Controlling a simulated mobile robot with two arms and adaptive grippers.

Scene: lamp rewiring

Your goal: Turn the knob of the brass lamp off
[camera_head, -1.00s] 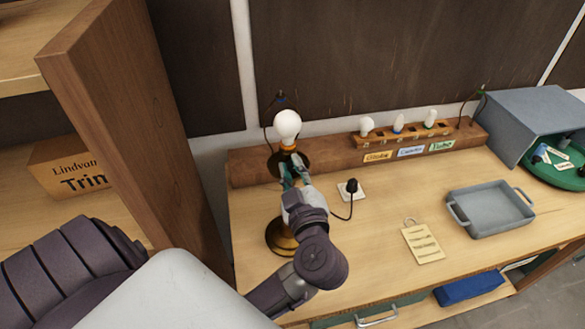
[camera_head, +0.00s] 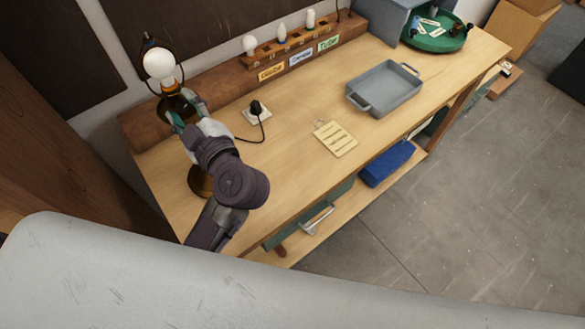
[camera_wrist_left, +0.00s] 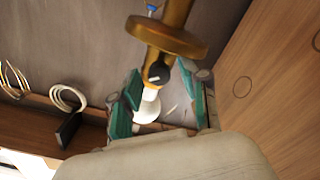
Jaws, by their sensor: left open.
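The brass lamp stands upright at the left end of the workbench. Its white bulb (camera_head: 159,64) is at the top and its round brass base (camera_head: 200,182) is partly hidden behind my left arm. In the left wrist view the brass stem (camera_wrist_left: 172,28) comes down from the top, with a dark round knob (camera_wrist_left: 158,73) and the bulb (camera_wrist_left: 148,108) below. My left gripper (camera_head: 188,112) is open near the upper lamp; its teal fingers (camera_wrist_left: 160,96) are on either side of the knob area. I cannot tell whether they touch it. My right gripper is out of view.
A grey tray (camera_head: 384,90), a paper tag (camera_head: 336,139) and a wall-plate socket with black plug (camera_head: 257,112) are on the bench. A rack of bulbs (camera_head: 282,50) stands along the back. A green round tray (camera_head: 437,42) is at the far end. A wooden panel (camera_head: 40,160) is at left.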

